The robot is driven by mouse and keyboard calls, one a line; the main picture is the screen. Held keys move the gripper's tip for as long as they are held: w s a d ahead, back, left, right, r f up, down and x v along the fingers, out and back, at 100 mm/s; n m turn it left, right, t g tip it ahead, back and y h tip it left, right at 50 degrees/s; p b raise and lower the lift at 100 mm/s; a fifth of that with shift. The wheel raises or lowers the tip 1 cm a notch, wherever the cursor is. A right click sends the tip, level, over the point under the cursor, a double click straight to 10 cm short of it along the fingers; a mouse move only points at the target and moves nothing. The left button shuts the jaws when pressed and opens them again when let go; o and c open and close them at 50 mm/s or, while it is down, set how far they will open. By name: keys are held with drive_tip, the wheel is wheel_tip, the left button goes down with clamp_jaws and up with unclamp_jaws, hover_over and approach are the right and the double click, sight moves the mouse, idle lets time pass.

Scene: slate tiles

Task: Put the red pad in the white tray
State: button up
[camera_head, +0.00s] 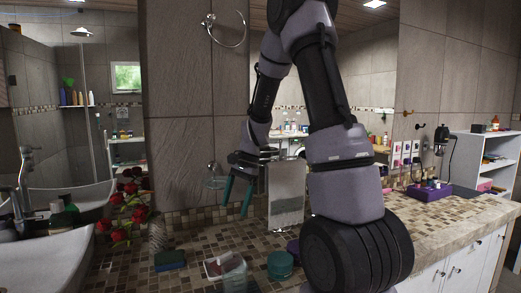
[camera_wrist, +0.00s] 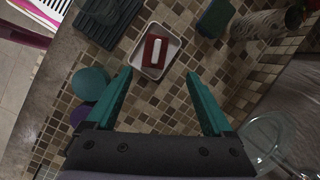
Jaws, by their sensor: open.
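The white tray (camera_head: 212,273) sits on the tiled counter near its front edge. In the wrist view the white tray (camera_wrist: 143,68) lies just ahead of my fingertips. The red pad (camera_wrist: 157,45), with a white strip along it, lies inside the tray, and the tray's walls surround it. In the head view the red pad (camera_head: 222,264) is small and partly hidden by a pale see-through item. My gripper (camera_head: 238,208) has teal fingers and hangs above the counter, behind the tray. In the wrist view my gripper (camera_wrist: 160,75) is open, with nothing between its fingers.
A blue-green sponge (camera_head: 170,260) lies left of the tray. A round teal jar (camera_head: 281,265) stands to its right, with a purple item (camera_head: 293,246) beside it. Red flowers (camera_head: 128,205) and a sink basin (camera_head: 45,262) are at the left. Some tiled counter around the tray is bare.

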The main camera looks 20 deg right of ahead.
drive_tip(key=s+d+r+n+t+h, duration=0.1)
drive_tip(key=s+r+n+t, duration=0.6)
drive_tip(key=s+r, duration=1.2)
drive_tip(key=shift+d+r+n+t+h, duration=0.3)
drive_tip(key=shift+r+t+h, duration=0.1)
drive_tip(key=shift+r, duration=1.3)
